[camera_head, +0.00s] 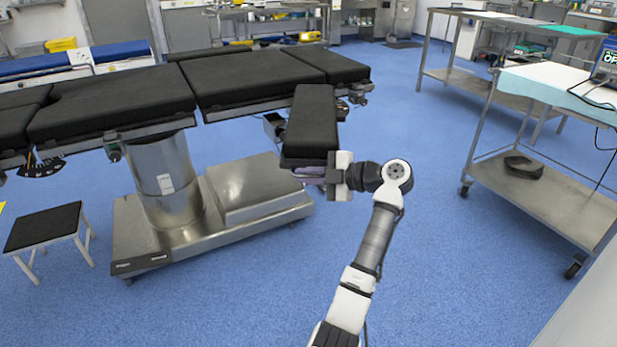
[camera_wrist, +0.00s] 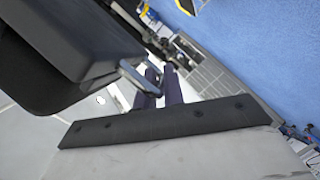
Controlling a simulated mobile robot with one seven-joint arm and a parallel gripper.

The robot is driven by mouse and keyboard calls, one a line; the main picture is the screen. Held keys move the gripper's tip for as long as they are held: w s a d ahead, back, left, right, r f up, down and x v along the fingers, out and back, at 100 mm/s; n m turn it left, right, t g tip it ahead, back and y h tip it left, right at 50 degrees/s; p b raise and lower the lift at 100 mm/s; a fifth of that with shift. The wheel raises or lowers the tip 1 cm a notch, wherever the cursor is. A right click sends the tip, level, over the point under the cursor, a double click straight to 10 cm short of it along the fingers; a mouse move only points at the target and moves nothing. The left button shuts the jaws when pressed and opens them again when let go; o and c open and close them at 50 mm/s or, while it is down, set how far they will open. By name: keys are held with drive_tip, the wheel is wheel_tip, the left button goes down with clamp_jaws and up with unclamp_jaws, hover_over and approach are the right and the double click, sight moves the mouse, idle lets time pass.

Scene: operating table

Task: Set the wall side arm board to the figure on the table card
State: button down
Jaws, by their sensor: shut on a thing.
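The black padded arm board (camera_head: 312,122) sticks out from the operating table (camera_head: 260,78) toward me, slightly angled. My gripper (camera_head: 326,180) is at its near end. In the wrist view the dark pad (camera_wrist: 75,45) fills the upper left, and my gripper's fingers (camera_wrist: 163,88) are closed at a thin metal handle (camera_wrist: 138,77) beside the pad's end. The exact contact is partly hidden. A dark joint with small fittings (camera_head: 343,106) sits at the board's far end; no figure is readable there. I cannot make out the table card.
A steel column and base (camera_head: 250,198) stand under the table. A black-topped step stool (camera_head: 45,228) is at lower left. A draped steel trolley (camera_head: 550,165) stands at right, with a monitor partly visible. Blue floor is clear between my arm and the trolley.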

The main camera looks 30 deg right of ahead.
drive_tip(key=shift+f, duration=0.15)
drive_tip(key=c, duration=1.5)
unclamp_jaws()
drive_tip(key=v, duration=1.3)
drive_tip(key=shift+s+d, duration=0.15)
drive_tip(key=shift+s, duration=0.2)
